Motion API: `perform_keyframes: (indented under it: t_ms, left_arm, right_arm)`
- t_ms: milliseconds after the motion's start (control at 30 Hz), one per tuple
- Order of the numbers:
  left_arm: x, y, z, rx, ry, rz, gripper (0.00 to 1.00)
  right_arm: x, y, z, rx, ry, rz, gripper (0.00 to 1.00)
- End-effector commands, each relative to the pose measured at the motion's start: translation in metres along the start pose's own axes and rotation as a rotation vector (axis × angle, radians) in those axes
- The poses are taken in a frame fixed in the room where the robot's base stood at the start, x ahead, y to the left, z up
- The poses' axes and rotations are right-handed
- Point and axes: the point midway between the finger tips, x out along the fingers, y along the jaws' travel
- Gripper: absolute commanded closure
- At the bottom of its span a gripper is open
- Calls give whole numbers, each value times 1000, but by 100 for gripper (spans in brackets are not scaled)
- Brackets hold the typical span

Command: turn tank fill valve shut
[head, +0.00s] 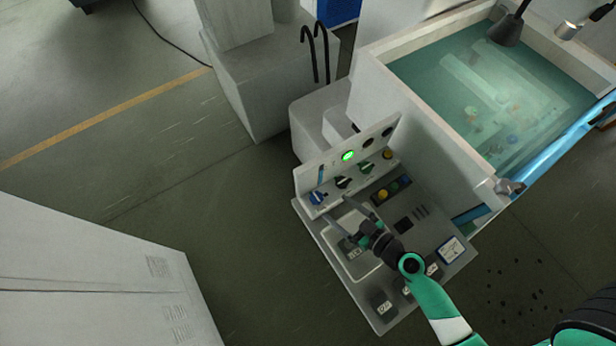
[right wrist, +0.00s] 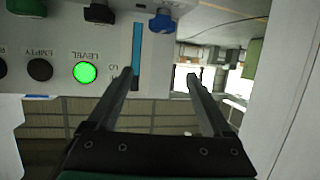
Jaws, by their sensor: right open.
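The control panel (head: 348,165) stands beside the water tank. A blue knob (head: 317,198) sits at its left end, below the blue level strip; it looks like the fill valve, but I cannot read its label or its setting. In the right wrist view, which is upside down, the blue knob (right wrist: 161,20) is at the top, beyond the fingertips. My right gripper (head: 347,221) is open and empty, in front of the panel and apart from the knob. Its two fingers (right wrist: 160,78) are spread with nothing between them. My left gripper is not in view.
Black and green knobs (head: 366,168) share the panel. The green LEVEL lamp (right wrist: 85,72) is lit, beside a dark EMPTY lamp (right wrist: 40,70). The tank (head: 490,90) holds greenish water. A pale cabinet (head: 90,275) stands at lower left, with clear floor between.

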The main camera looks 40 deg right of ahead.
Motion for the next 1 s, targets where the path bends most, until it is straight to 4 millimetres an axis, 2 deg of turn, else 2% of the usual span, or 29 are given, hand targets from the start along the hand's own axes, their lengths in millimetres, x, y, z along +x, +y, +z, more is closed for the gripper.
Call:
perform_keyframes:
  t_ms: [33,100,200,333,467,800,1000]
  left_arm:
    - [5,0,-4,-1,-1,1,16]
    - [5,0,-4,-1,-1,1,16]
    - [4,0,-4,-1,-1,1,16]
    - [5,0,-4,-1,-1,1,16]
    - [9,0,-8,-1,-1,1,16]
    - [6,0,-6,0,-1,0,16]
    - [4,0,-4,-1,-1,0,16]
  right_arm:
    - [-15,-1,16,19,-39,18,16]
    - [-26,-2,31,31,-68,31,16]
    - [-29,-3,37,34,-76,37,16]
    - [-24,-3,36,32,-73,34,16]
    - [-5,-3,36,31,-72,30,16]
    - [69,0,44,31,-72,32,16]
    - [87,0,44,32,-72,33,16]
